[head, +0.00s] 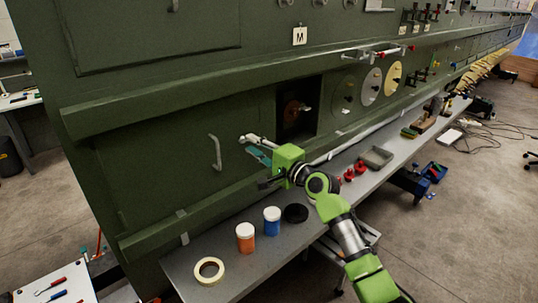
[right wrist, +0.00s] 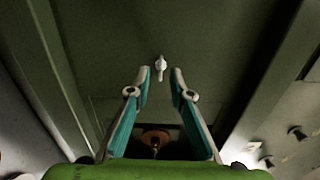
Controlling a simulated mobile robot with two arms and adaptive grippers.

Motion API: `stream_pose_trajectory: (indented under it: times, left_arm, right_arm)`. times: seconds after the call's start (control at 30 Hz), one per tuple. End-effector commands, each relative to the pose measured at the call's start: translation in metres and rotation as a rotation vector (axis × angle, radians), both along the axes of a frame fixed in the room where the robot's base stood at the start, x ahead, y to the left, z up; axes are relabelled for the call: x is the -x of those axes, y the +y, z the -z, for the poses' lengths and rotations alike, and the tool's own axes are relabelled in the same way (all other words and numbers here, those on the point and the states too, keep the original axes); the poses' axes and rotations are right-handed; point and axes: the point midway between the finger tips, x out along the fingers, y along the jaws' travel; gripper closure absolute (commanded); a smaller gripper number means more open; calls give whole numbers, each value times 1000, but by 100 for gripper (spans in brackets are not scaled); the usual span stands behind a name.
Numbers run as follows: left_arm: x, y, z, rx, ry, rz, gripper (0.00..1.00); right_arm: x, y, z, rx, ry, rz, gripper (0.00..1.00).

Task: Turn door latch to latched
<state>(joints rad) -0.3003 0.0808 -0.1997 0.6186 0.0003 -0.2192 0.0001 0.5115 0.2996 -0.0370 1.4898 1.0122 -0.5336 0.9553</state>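The door latch (right wrist: 161,68) is a small pale lever on the dark green door panel. In the right wrist view it stands upright in the picture, ahead of and between the fingertips, with a gap on each side. My right gripper (right wrist: 160,76) is open and empty, with teal-lined fingers. My left gripper is not in view.
A dark square opening (head: 297,108) with an orange-brown part inside lies right of the door. Below, a grey bench (head: 185,270) holds a tape roll (head: 209,270), an orange jar (head: 245,238), a blue jar (head: 272,221) and a grey tray (head: 376,158). Green ledges run along the wall.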

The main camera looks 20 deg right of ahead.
Motion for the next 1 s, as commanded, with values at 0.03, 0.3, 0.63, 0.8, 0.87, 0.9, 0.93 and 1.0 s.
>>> stream_pose_trajectory:
  times: [0.03,0.3,0.63,0.8,0.87,0.9,0.93,1.0]
  left_arm:
    - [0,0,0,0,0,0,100]
    - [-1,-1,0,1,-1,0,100]
    - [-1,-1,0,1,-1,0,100]
    - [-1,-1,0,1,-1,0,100]
    - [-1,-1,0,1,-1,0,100]
    - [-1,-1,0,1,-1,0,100]
    - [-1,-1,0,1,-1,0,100]
    - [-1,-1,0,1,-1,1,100]
  right_arm:
    - [9,-4,1,5,1,1,80]
    - [61,-22,2,4,2,1,80]
    - [93,-34,1,2,2,0,80]
    - [94,-34,0,2,2,-1,80]
    - [94,-34,0,1,2,0,80]
    - [94,-34,0,1,2,0,80]
    - [94,-34,0,1,2,0,80]
    - [94,-34,0,1,2,0,80]
